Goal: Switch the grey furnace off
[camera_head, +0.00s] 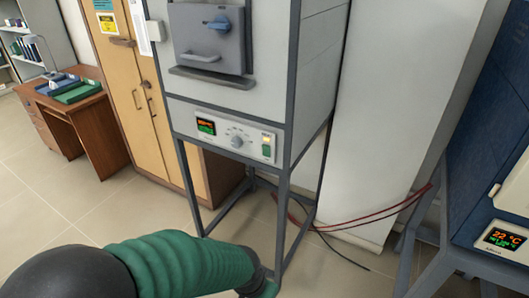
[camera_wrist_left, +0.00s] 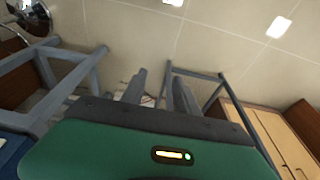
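The grey furnace (camera_head: 317,60) stands on a dark metal frame in the head view, its door (camera_head: 207,35) facing me. Its front panel (camera_head: 190,112) carries a lit display (camera_head: 205,126), a round knob (camera_head: 237,142) and a rocker switch (camera_head: 267,146) with a green part at the right end. My left arm comes in from the bottom left, its end low in front of the frame, below and apart from the switch. In the left wrist view my left gripper (camera_wrist_left: 159,94) has two grey fingers apart with nothing between them. My right gripper is not in view.
A blue furnace (camera_head: 500,130) with a lit display (camera_head: 504,239) stands at the right. Red and black cables (camera_head: 375,214) run between the stands. A wooden cabinet (camera_head: 130,80) and a desk (camera_head: 85,110) are at the left. Open floor lies at the lower left.

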